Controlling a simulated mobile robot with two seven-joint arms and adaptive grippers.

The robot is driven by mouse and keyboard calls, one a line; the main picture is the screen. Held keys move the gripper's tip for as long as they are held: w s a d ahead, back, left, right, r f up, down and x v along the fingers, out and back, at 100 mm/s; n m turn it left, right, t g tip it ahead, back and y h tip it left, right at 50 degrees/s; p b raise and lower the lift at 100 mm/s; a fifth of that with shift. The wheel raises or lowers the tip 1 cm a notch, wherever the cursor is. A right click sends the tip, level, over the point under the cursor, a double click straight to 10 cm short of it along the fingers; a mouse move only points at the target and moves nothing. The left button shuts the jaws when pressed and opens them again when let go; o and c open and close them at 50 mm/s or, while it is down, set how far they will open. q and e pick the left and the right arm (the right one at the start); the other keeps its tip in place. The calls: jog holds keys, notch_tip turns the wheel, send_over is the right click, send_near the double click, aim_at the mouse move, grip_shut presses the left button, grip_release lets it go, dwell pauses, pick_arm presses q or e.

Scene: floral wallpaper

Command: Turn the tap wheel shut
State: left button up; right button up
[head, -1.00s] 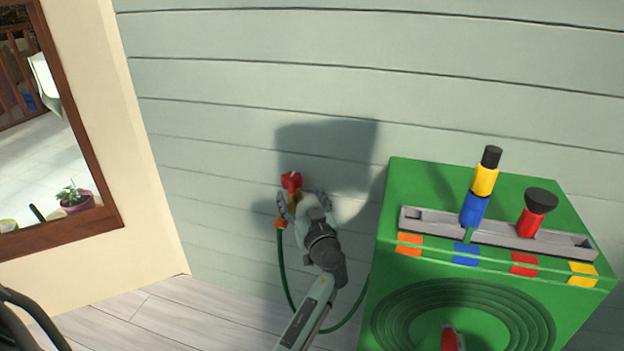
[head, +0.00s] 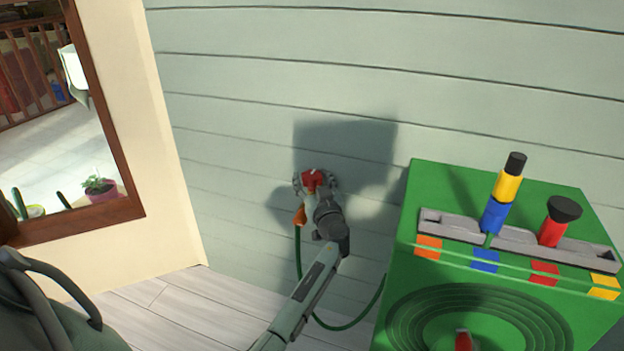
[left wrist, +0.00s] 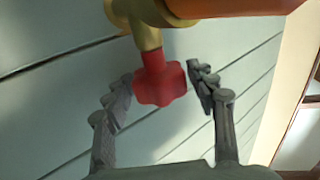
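The red tap wheel (head: 312,178) is on the pale green plank wall, above an orange hose fitting (head: 300,216). My left gripper (head: 316,184) is at the wheel in the head view and partly covers it. In the left wrist view the red wheel (left wrist: 159,84) sits on a brass tap body (left wrist: 143,30). The open fingers of my left gripper (left wrist: 161,78) stand on either side of the wheel. I cannot tell whether either fingertip touches it. My right gripper is not in view.
A green box (head: 397,290) with coloured blocks and a grey slotted rail stands right of the tap. A green hose (head: 345,325) hangs below the tap. A brown-framed window (head: 108,212) is at the left. Pale plank floor shows below.

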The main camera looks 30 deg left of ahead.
pick_arm(q)
jog(key=c, duration=0.7)
jog(key=shift+c, duration=0.2)
